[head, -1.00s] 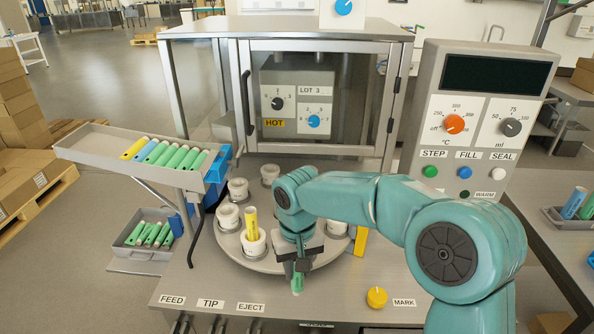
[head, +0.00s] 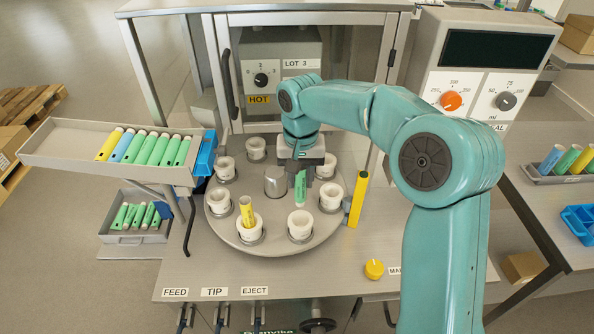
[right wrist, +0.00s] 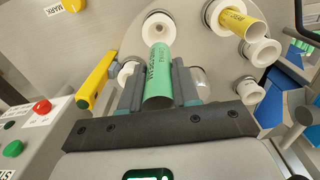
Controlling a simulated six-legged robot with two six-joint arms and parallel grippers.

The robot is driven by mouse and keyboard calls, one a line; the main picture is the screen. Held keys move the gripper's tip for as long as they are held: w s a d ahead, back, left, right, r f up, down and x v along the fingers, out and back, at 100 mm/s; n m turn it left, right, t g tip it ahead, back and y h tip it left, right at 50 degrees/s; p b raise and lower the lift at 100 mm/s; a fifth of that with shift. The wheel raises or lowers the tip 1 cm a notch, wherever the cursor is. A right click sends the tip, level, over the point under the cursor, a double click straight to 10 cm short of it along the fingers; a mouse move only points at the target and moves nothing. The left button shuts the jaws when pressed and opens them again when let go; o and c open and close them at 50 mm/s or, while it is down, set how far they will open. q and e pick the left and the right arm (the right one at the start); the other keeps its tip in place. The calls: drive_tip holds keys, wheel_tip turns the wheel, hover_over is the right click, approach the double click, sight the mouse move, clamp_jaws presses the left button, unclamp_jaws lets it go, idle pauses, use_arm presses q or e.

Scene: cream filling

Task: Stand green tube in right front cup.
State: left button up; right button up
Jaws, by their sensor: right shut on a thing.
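My right gripper (head: 300,172) is shut on a green tube (head: 300,190), which hangs roughly upright above the round turntable (head: 225,232). In the right wrist view the green tube (right wrist: 159,75) sits between the two fingers (right wrist: 160,88), its far end close to an empty white cup (right wrist: 159,27). In the head view the front cup (head: 300,226) is empty and lies below the tube's lower end, apart from it. Another empty white cup (head: 331,198) is to the right. A yellow tube (head: 246,211) leans in the front-left cup (head: 249,232). My left gripper is out of view.
More white cups ring a grey central hub (head: 276,181). A yellow upright bar (head: 357,200) stands right of the turntable. A sloped tray (head: 65,150) of tubes and a lower bin (head: 118,238) are at left. A yellow knob (head: 374,269) is front right.

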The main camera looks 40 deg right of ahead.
sight(301, 204)
drive_tip(key=f+b, duration=0.2)
drive_tip(key=f, duration=0.1)
drive_tip(key=shift+s+d+f+b, duration=0.1)
drive_tip(key=shift+s+f+b, duration=0.15)
drive_tip(key=shift+f+b, duration=0.15)
drive_tip(key=shift+w+f+b, duration=0.1)
drive_tip(key=shift+f+b, duration=0.45)
drive_tip(key=shift+f, duration=0.25)
drive_tip(key=shift+f+b, duration=1.5)
drive_tip(key=shift+f, duration=0.55)
